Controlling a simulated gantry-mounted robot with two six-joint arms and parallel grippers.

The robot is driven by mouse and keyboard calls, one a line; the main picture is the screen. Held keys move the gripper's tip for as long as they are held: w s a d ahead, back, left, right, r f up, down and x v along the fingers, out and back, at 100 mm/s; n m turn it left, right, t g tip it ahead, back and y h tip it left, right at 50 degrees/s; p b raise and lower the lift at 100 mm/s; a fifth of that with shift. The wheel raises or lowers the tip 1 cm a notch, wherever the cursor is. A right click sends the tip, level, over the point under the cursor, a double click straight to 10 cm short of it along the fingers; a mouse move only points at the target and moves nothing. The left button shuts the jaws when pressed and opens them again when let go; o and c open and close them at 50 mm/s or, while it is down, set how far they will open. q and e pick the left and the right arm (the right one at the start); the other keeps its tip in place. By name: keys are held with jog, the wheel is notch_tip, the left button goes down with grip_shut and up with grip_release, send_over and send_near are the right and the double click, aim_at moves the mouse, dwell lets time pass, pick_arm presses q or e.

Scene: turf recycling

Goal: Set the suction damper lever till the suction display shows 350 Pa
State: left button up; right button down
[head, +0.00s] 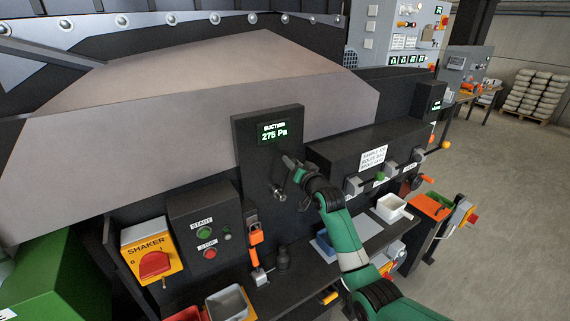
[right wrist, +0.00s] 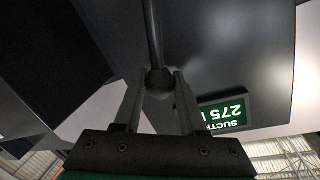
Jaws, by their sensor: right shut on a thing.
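The suction display (head: 272,132) sits on a dark upright panel (head: 242,150) in the middle of the head view and reads 275 Pa in green. It also shows upside down and partly cut off in the right wrist view (right wrist: 228,114). The damper lever is a dark rod (right wrist: 151,35) with a ball knob (right wrist: 159,83). My right gripper (head: 289,163) is just below the display, in front of the panel. In the right wrist view its two fingers (right wrist: 158,88) are shut on the knob. My left gripper is not in view.
A yellow SHAKER box (head: 130,248) with a red knob and a START/STOP box (head: 180,238) stand at lower left. An orange-handled lever (head: 255,240) is below the panel.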

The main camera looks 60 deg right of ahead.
jog(key=shift+s+d+f+m+y, duration=0.15)
jog(key=shift+s+d+f+m, duration=0.25)
jog(key=shift+d+m, duration=0.2)
jog(key=shift+s+d+f+m+y, duration=0.15)
jog(key=shift+s+d+f+m, duration=0.15)
jog(key=shift+d+m, duration=0.25)
jog(key=c, duration=0.5)
grip_release()
jog(key=shift+s+d, duration=0.1)
jog(key=p+v, duration=0.2)
jog(key=v, duration=0.9)
jog(key=shift+s+a+r, duration=0.1)
jog(key=shift+s+a, duration=0.1)
jog(key=shift+a, duration=0.1)
